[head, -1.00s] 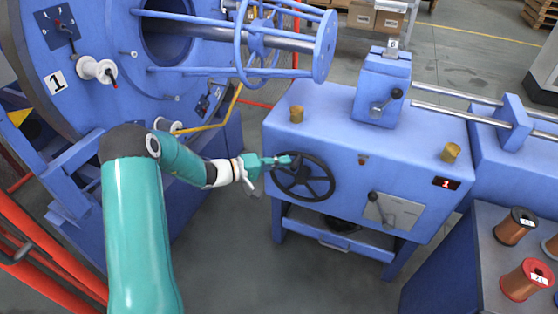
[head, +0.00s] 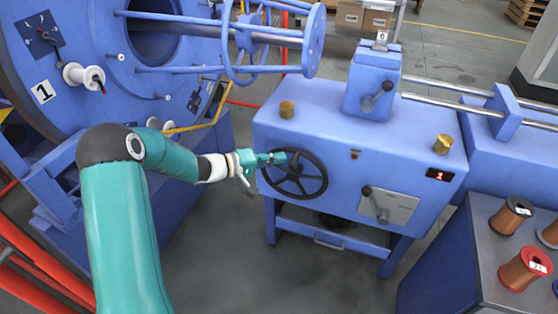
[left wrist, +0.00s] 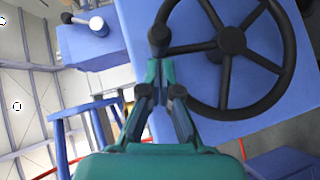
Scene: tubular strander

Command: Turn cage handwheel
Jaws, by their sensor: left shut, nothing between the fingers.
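The black cage handwheel (head: 295,174) is on the front of the blue machine housing. In the left wrist view the handwheel (left wrist: 231,40) fills the upper right, with its spokes, hub and a round knob (left wrist: 158,35) at the left of its rim. My left gripper (head: 282,157) is at the upper left of the rim. Its fingertips (left wrist: 157,64) are together just below the knob in the left wrist view, with nothing seen between them. Whether they touch the knob or rim is unclear. My right gripper is not in view.
The blue cage disc (head: 60,118) with a spool stands at the left, behind my left arm. The housing also carries a lever plate (head: 388,205) right of the wheel. Wire spools (head: 525,268) stand on a bench at the lower right. Clear floor lies in front.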

